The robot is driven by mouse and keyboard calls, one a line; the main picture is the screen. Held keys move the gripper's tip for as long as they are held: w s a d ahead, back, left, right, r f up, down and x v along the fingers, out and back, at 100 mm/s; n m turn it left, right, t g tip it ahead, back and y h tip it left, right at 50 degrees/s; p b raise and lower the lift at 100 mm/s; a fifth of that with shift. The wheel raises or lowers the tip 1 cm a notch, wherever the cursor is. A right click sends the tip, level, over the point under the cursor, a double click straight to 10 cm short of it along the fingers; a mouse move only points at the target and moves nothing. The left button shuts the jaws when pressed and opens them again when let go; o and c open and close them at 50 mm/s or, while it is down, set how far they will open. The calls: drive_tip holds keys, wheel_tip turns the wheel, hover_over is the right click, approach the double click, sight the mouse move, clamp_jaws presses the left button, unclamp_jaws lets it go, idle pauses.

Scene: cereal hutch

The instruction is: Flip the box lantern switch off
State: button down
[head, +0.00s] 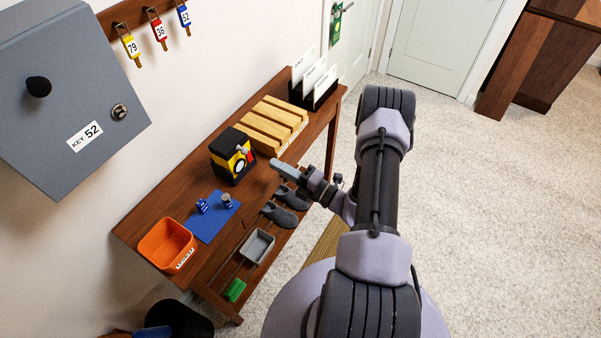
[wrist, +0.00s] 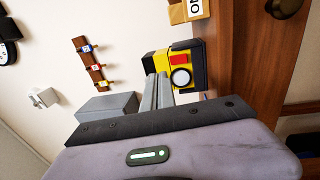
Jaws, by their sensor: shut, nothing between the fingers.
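The box lantern (head: 232,157) is a black and yellow box standing on the wooden table, between the wooden blocks and the blue mat. In the wrist view the lantern (wrist: 160,63) shows a round white lens (wrist: 181,78) and a red switch (wrist: 179,59) on its yellow face. The switch's position, on or off, I cannot tell. My gripper (head: 274,164) is shut and empty, at the right of the lantern near the table's front edge. In the wrist view its fingertips (wrist: 157,76) point toward the lantern and overlap its lower left part. I cannot tell whether they touch it.
Wooden blocks (head: 270,122) stand behind the lantern, with a black file holder (head: 312,97) beyond. A blue mat (head: 212,222) with small items and an orange bin (head: 168,246) lie nearer. A grey key box (head: 75,95) hangs on the wall. Dark shoes (head: 280,214) sit below the tabletop.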

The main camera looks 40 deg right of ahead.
drive_tip(key=p+v, duration=0.1)
drive_tip(key=v, duration=0.5)
drive_tip(key=shift+r, duration=0.65)
drive_tip(key=s+a+r+n+g+y, duration=0.3)
drive_tip(key=a+r+n+g+y, duration=0.4)
drive_tip(key=a+r+n+g, duration=1.3)
drive_tip(key=s+r+n+t+h+b, duration=0.1)
drive_tip(key=s+r+n+t+h, duration=0.2)
drive_tip(key=n, duration=1)
drive_tip(key=s+a+r+n+t+h+b, duration=0.1)
drive_tip(key=s+r+n+t+h, duration=0.2)
drive_tip(key=s+n+h, duration=0.4)
drive_tip(key=n+t+h, duration=0.1)
drive_tip(key=n, duration=0.4)
drive_tip(key=shift+s+a+r+n+h, duration=0.15)
drive_tip(key=shift+s+a+n+h, duration=0.15)
drive_tip(key=shift+n+h, duration=0.1)
